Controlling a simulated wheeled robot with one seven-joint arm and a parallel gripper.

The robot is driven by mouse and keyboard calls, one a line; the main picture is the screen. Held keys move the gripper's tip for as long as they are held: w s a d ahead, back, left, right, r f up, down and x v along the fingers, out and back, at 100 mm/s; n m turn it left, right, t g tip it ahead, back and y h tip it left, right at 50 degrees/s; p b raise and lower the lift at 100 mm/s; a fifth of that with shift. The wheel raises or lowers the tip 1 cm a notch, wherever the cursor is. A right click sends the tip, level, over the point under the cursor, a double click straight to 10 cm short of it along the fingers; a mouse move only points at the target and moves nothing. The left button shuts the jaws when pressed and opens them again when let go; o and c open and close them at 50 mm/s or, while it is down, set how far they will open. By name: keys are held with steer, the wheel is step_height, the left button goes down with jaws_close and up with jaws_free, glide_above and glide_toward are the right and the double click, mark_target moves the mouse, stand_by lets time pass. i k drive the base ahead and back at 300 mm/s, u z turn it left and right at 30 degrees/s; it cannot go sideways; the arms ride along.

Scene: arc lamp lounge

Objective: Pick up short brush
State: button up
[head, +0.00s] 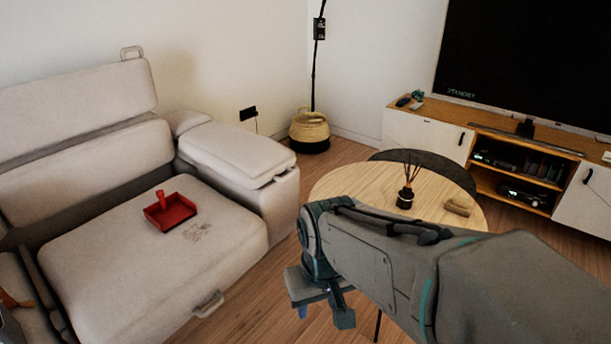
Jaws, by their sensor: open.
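I cannot clearly make out a short brush. A small tan block-like object (458,206) lies on the right side of the round wooden table (345,180); it may be a brush, but its bristles do not show. A red dustpan-like tray (171,213) with a short upright handle lies on the sofa seat. A faint, pale item or mark (197,232) is beside it, too unclear to name. My gripper (323,312) is open and empty, pointing down in front of the table, apart from all of these. My arm hides the table's front part.
A dark reed diffuser (405,198) stands on the table near the tan object. The beige sofa (110,280) fills the left. A low TV cabinet (425,138) and a basket (309,128) stand farther back. Some wooden floor between is clear.

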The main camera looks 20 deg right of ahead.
mark_target(458, 204)
steer(key=z, duration=1.65)
